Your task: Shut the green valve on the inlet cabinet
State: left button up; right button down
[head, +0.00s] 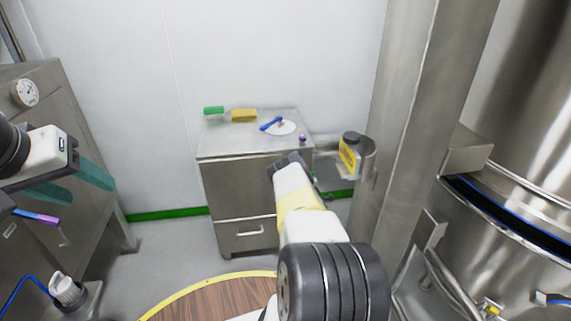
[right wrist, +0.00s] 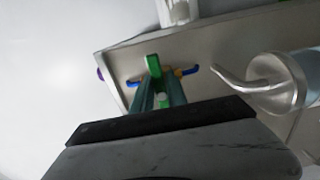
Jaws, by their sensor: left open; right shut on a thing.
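In the right wrist view, my right gripper (right wrist: 158,90) has its teal fingers closed around a green part, which looks like the green valve's handle (right wrist: 153,62). The fingers hide much of it. Small blue-and-orange parts (right wrist: 188,71) stick out on both sides of it. Behind is a grey metal surface (right wrist: 215,38), which I cannot match for certain to a cabinet in the head view. In the head view my right forearm reaches up the middle and its fingers are not clearly visible. My left gripper (head: 72,184) is open and empty at the left.
A steel cabinet with a gauge (head: 27,92) and a purple-blue bar (head: 36,216) stands at left. A drawer cabinet (head: 238,188) holds a green item (head: 213,110), a yellow block (head: 244,115) and a white plate (head: 286,129). A steel column (head: 415,110) stands at right. A round flange (right wrist: 285,95) is near my right gripper.

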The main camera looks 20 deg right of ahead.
dwell(0.3)
jog(key=c, duration=1.3)
grip_release()
jog(key=v, duration=0.8)
